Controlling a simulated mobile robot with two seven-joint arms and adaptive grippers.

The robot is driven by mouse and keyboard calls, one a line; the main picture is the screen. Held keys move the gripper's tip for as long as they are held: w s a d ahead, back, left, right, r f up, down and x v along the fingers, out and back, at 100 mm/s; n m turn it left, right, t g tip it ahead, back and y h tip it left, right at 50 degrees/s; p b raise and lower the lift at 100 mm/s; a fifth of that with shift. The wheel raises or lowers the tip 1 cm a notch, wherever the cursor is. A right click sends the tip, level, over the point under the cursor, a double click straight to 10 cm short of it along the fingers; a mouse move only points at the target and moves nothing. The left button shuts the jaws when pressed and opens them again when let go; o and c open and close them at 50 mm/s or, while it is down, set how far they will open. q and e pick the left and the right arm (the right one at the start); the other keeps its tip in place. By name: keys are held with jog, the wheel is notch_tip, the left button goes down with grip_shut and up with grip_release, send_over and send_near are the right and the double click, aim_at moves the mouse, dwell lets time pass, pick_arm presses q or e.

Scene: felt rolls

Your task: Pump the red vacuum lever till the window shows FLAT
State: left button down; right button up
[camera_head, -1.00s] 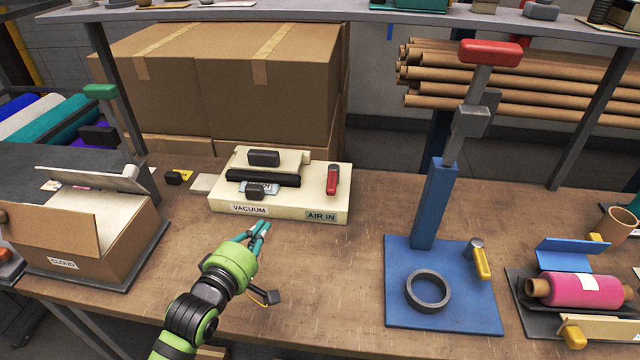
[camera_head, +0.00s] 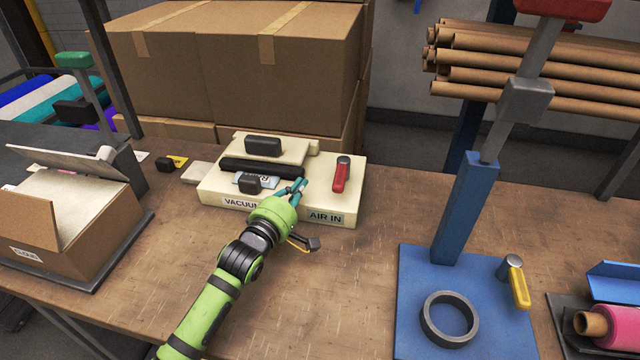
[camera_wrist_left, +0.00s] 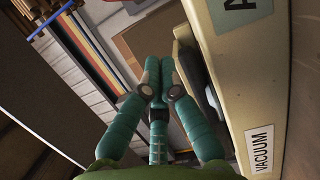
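The cream vacuum unit (camera_head: 216,189) stands on the bench, with a VACUUM label and an AIR IN label on its front. Its red lever (camera_head: 341,175) stands on the right of its top. A small window (camera_head: 243,178) lies in front of the black roller; a black knob partly covers it and its text cannot be read in full. My left gripper (camera_head: 297,187) is at the unit's front edge, left of the red lever and apart from it. In the left wrist view, its fingertips (camera_wrist_left: 159,68) come together with nothing seen between them. My right gripper is out of view.
A blue press (camera_head: 462,215) with a tall red-topped lever stands to the right. An open cardboard box (camera_head: 90,235) sits at the left. Large cartons (camera_head: 230,75) stand behind the unit. The bench between unit and press is clear.

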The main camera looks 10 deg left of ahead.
aim_at(320, 199)
pick_arm(q)
jog(key=shift+x, duration=1.05)
jog(key=d+p, duration=0.1)
jog(key=d, duration=0.2)
jog(key=shift+d, duration=0.5)
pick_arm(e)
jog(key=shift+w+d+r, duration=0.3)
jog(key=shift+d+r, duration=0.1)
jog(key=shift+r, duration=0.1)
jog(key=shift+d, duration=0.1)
